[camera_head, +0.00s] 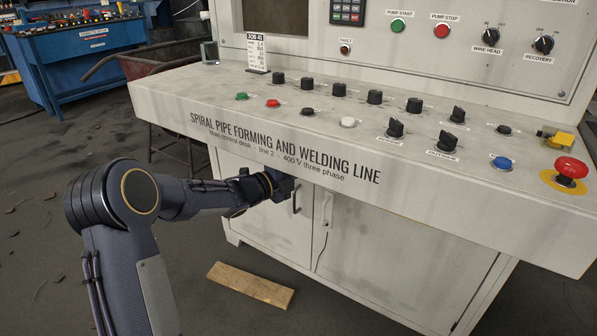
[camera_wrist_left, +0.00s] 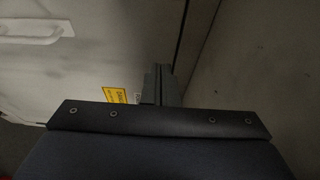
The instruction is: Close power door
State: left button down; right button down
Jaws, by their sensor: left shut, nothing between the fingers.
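The cabinet under the control desk has two pale doors, a left door (camera_head: 265,228) and a right door (camera_head: 400,265). A white handle (camera_wrist_left: 35,28) and a yellow label (camera_wrist_left: 115,95) show at left. I cannot tell how far either door is open.
The desk front (camera_head: 270,150) overhangs the cabinet, close above my left gripper. A wooden board (camera_head: 250,285) lies on the floor before the cabinet. A blue workbench (camera_head: 75,60) stands at the back left.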

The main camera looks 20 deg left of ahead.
pick_arm(q)
jog(key=s+a+p, duration=0.2)
jog(key=s+a, duration=0.3)
jog(key=a, duration=0.3)
jog(key=shift+s, duration=0.25)
jog(key=shift+a, duration=0.1)
